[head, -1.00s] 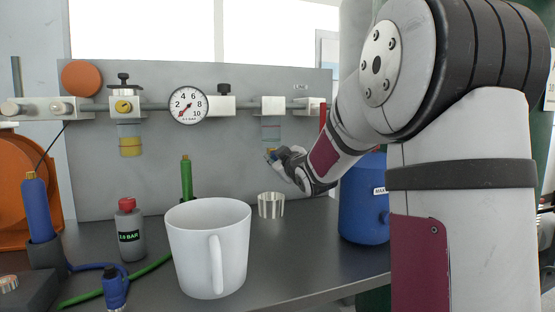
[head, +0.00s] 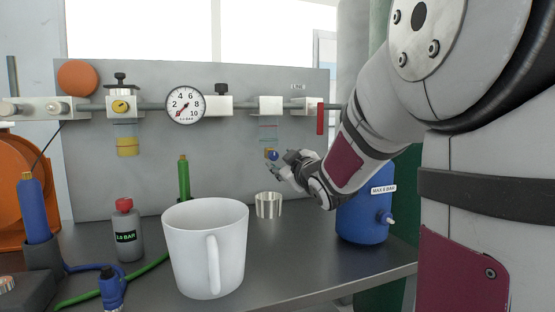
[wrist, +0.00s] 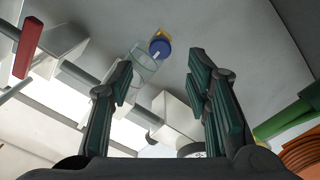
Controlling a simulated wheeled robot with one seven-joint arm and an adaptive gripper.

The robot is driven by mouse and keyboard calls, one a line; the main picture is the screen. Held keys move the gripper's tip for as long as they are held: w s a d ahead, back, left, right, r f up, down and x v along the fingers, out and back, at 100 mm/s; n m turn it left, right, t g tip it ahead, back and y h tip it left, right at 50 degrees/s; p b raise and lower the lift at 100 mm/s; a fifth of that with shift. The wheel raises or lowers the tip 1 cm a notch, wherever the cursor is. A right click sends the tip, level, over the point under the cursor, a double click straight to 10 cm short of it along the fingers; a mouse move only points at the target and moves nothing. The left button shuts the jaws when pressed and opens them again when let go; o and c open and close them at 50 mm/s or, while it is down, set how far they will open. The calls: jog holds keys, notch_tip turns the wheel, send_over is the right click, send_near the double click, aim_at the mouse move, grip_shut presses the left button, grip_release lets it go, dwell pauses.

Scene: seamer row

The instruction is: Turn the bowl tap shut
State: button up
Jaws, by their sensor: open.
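The bowl tap is a small blue knob (head: 273,155) beside a brass fitting, under a clear bowl (head: 268,134) that hangs from a white block on the air line. In the wrist view the blue knob (wrist: 160,49) carries a white mark and faces me, with the brass part behind it. My gripper (head: 281,166) is open and empty, just below and to the right of the knob, apart from it. In the wrist view the knob appears between and beyond the two open fingers (wrist: 160,62). I cannot tell the tap's setting.
A metal cup (head: 268,205) stands on the bench below the tap. A white mug (head: 205,250) is in front. A red lever (head: 320,118) hangs right of the bowl, also in the wrist view (wrist: 28,47). A blue tank (head: 362,218) stands right, below my arm.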

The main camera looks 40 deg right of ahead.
jog(key=shift+v, duration=2.4)
